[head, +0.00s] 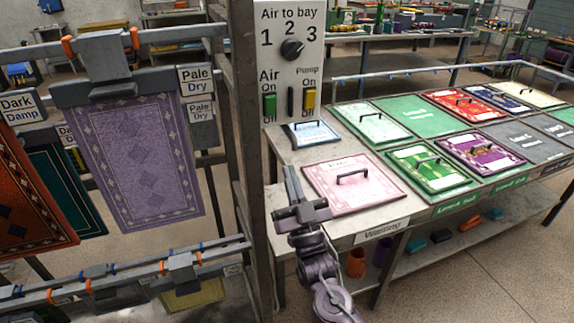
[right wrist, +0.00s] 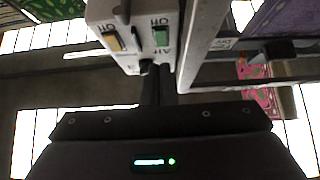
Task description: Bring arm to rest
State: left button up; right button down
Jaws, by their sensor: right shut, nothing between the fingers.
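My right gripper (head: 290,172) shows in the head view, just below the white control panel (head: 291,25) and over the near edge of the waiting table. Its fingers are shut together, with nothing between them, and point upward in the picture. My left gripper is not in view.
The panel has a dark knob (head: 291,48), a green switch (head: 269,105) and a yellow switch (head: 309,98). A grey post (head: 250,170) stands left of my right arm. A purple rug (head: 143,160) hangs further left. A pink handled board (head: 355,190) lies on the table.

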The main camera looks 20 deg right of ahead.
jog(key=shift+s+f, duration=0.2)
jog(key=shift+f, duration=0.15)
